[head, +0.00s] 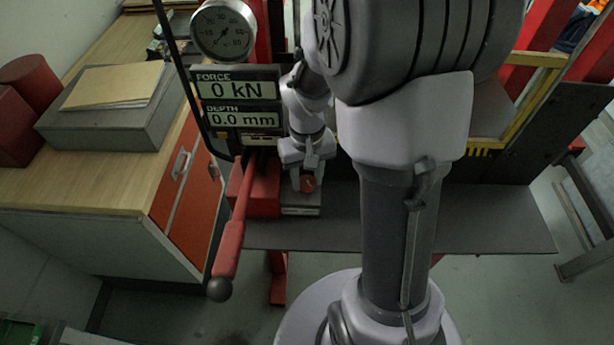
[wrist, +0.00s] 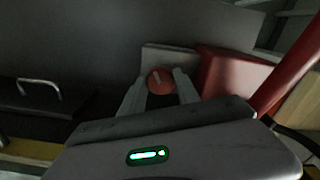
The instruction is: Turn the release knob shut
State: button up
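The release knob (head: 308,184) is a small round red knob with a pale mark across its face, on the front of the grey block at the press's pump. It also shows in the wrist view (wrist: 160,81), between my fingertips. My gripper (head: 307,177) reaches down to it from above, with one finger on each side. In the wrist view my gripper (wrist: 160,85) looks open, the fingers flanking the knob with a narrow gap at each side. I cannot tell whether either finger touches it.
A red pump body (head: 262,196) and its long lever (head: 232,240) stand just left of the knob. The display (head: 238,105) above reads 0 kN and 0.0 mm, below a round gauge (head: 223,30). A wooden workbench (head: 75,190) is at left. A grey shelf (head: 480,222) extends right.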

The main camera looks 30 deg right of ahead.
grip_shut()
jog(key=shift+m, duration=0.3)
jog(key=m+b, duration=0.1)
jog(key=m, duration=0.1)
jog(key=shift+f+m, duration=0.1)
jog(key=shift+m, duration=0.2)
jog(key=shift+m+b, duration=0.45)
jog(key=shift+m, duration=0.85)
jog(key=o, duration=1.2)
grip_release()
jog(key=shift+c, duration=0.2)
